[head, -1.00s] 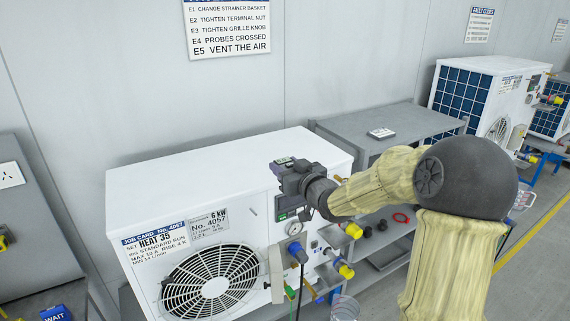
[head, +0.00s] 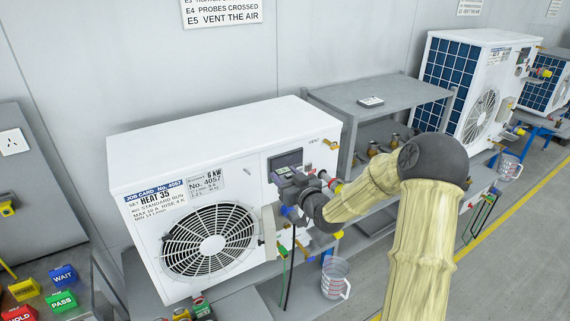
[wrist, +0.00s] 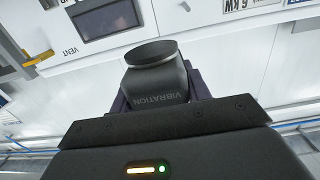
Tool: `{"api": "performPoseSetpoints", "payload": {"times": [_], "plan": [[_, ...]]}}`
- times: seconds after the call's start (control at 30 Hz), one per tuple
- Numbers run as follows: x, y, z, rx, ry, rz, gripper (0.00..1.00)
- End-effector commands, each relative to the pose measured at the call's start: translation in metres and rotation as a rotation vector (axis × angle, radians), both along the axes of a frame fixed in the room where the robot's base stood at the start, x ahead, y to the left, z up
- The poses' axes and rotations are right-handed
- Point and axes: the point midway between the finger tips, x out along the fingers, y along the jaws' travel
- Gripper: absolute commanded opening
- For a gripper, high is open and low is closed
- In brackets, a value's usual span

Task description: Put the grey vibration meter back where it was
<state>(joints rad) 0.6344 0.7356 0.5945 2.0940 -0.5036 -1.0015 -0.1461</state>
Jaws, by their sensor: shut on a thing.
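The grey vibration meter (wrist: 157,80) shows in the wrist view, a dark block with a round cap and the word VIBRATION. My gripper (wrist: 158,96) is shut on it, with a jaw on either side. In the head view my gripper (head: 285,184) is in front of the white pump unit (head: 215,137), close below its display panel (head: 286,161). The meter is hard to make out there. The wrist view shows the unit's white front beyond the meter, with the display (wrist: 104,17) at upper left. I cannot tell whether the meter touches the unit.
A grey shelf rack (head: 390,94) with a small white item (head: 370,101) on top stands right of the unit. A clear jug (head: 335,278) stands below my arm. WAIT (head: 63,275) and PASS (head: 61,302) blocks lie at lower left. Hoses and valves crowd the unit's right side.

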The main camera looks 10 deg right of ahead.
Motion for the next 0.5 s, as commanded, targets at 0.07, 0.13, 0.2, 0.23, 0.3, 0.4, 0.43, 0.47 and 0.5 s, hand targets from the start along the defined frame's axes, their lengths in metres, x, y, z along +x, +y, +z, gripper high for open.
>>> {"api": "performPoseSetpoints", "payload": {"times": [0.07, 0.13, 0.2, 0.23, 0.3, 0.4, 0.43, 0.47, 0.5], "plan": [[0.0, 0.0, -0.025, 0.007, 0.003, -0.008, 0.07], [-0.001, 0.0, -0.048, 0.01, 0.003, -0.02, 0.07], [-0.003, 0.0, -0.073, 0.011, 0.004, -0.035, 0.07], [-0.004, 0.0, -0.084, 0.011, 0.003, -0.042, 0.07], [-0.008, 0.0, -0.109, 0.013, 0.002, -0.063, 0.07], [-0.015, 0.001, -0.144, 0.012, 0.0, -0.093, 0.07], [-0.017, 0.001, -0.154, 0.011, 0.001, -0.102, 0.07], [-0.02, 0.002, -0.164, 0.011, 0.001, -0.112, 0.07], [-0.024, 0.002, -0.177, 0.011, 0.0, -0.125, 0.07]]}}
